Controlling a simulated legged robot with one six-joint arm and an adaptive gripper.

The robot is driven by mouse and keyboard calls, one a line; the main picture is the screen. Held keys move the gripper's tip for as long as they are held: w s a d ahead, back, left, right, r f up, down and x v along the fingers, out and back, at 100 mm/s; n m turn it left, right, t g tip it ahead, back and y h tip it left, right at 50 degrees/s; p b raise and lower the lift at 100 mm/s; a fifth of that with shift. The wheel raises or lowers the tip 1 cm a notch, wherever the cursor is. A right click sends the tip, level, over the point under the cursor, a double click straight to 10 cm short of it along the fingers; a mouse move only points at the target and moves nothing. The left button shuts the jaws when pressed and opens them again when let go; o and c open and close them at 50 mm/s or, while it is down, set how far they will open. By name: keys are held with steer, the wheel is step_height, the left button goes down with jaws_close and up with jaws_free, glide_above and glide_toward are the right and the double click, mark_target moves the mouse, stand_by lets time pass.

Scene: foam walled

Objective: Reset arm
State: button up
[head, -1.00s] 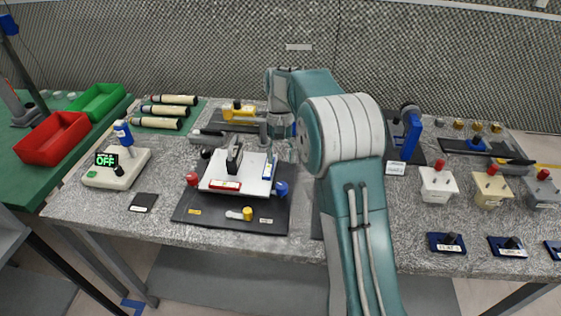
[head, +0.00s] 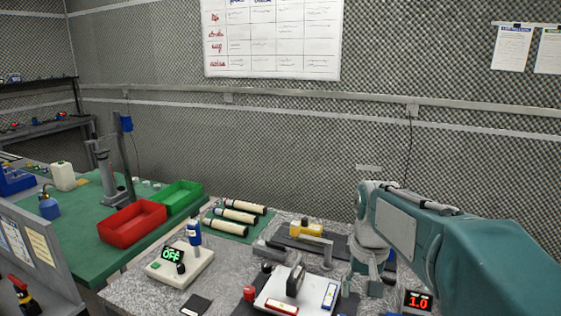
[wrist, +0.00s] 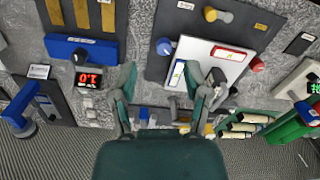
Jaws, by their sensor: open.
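My arm (head: 420,230) fills the right side of the head view, and its end is out of that view. In the wrist view my gripper (wrist: 165,100) has its two fingers spread apart with nothing between them. The fingers hang above the grey speckled bench. The white plate fixture (wrist: 210,62) on a dark base lies beyond the right finger, and a small red-digit display (wrist: 89,79) lies beside the left finger. The fingers look clear of both, though the exact height cannot be told.
The head view shows a white box with a green OFF display (head: 173,260), a red bin (head: 132,223), a green bin (head: 178,198) and several cylinders (head: 236,215) on the left. A yellow-topped device (head: 305,229) stands behind the white plate (head: 270,296). A foam wall (head: 290,140) closes the back.

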steer(key=s+n+t, duration=0.1)
steer(key=s+t, duration=0.4)
steer(key=s, duration=1.3)
steer(key=shift+f+t, duration=0.2)
steer(key=shift+t, duration=0.2)
steer(key=shift+w+a, duration=0.1)
